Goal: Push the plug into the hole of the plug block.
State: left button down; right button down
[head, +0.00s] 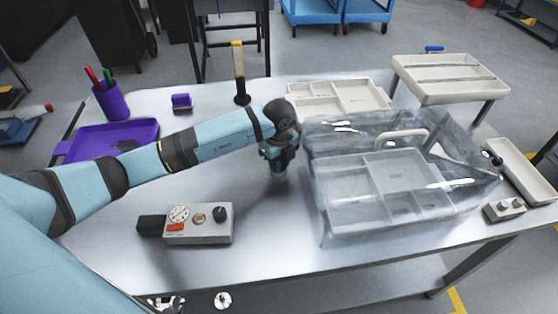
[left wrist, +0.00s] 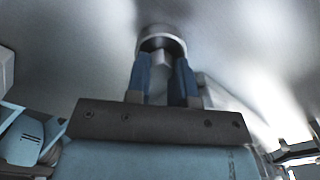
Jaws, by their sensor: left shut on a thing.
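My left gripper (head: 278,174) is low over the middle of the table, left of the clear box, in the head view. In the left wrist view its blue fingers (left wrist: 166,82) are shut on a pale grey plug (left wrist: 160,60). A round grey rim shows around the plug's far end; I cannot tell if it belongs to the plug or to something beyond. In the head view the plug is too small to make out. A grey box with a dial, a red switch and knobs (head: 198,223) lies left of the gripper. I cannot tell which thing is the plug block. My right gripper is not in view.
A large clear box (head: 335,215) covers a divided tray on the right. A small grey box with knobs (head: 504,209) is at the far right. A purple tray (head: 140,134) and a purple pen cup (head: 111,102) stand at the left. Bare metal table (head: 275,235) lies in front.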

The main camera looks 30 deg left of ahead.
pick_arm(q)
jog(key=c, duration=0.9)
grip_release()
jog(key=shift+f, duration=0.1)
